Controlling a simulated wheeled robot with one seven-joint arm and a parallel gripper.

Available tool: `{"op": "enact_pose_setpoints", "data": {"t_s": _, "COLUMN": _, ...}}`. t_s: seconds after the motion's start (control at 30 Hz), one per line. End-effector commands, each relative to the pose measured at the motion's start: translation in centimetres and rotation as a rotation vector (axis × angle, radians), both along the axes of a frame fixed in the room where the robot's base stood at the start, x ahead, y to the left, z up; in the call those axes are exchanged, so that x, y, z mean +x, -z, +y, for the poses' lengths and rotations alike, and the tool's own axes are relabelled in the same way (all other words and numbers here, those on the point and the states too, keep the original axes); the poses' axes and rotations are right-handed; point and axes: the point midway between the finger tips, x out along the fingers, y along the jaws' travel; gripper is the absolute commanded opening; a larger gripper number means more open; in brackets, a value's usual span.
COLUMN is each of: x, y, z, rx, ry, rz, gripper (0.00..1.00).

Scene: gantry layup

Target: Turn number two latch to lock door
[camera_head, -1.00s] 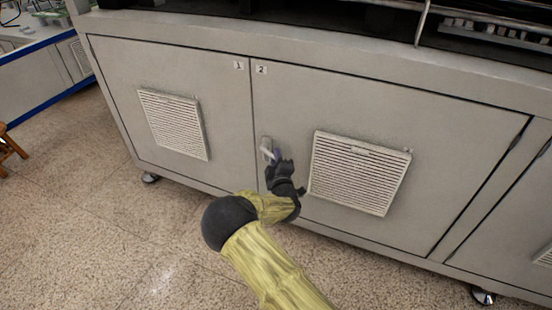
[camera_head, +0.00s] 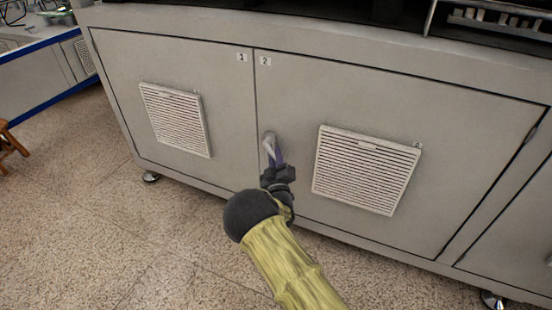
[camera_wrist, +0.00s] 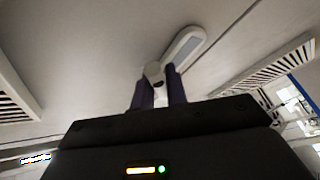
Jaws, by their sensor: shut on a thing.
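The number two door (camera_head: 300,110) is the wide grey panel right of the seam, marked by a small "2" label (camera_head: 265,61). It looks closed, flush with door one (camera_head: 215,80). Its latch (camera_head: 268,138) is a pale handle near the door's left edge, by the seam. My gripper (camera_head: 276,160) reaches up from below and its purple fingers are shut on the latch handle. In the wrist view, the latch (camera_wrist: 186,45) runs from the upper right down to my gripper (camera_wrist: 157,88). The handle's end between the fingers is partly hidden.
A louvred vent (camera_head: 367,168) stands out on door two, close right of my gripper. Another vent (camera_head: 176,118) is on door one. A levelling foot (camera_head: 151,176) supports the cabinet. The speckled floor (camera_head: 110,240) in front is clear, with a wooden stool (camera_head: 8,140) far left.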

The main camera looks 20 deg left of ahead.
Motion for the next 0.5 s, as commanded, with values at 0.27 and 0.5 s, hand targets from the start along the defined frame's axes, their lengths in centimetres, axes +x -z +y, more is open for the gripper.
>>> {"op": "enact_pose_setpoints", "data": {"t_s": 0.27, "x": -0.01, "y": -0.06, "z": 0.09, "rx": 0.000, "ry": -0.001, "rz": 0.000, "gripper": 0.20}}
{"op": "enact_pose_setpoints", "data": {"t_s": 0.5, "x": -0.01, "y": -0.03, "z": 0.05, "rx": 0.000, "ry": -0.001, "rz": 0.001, "gripper": 0.36}}
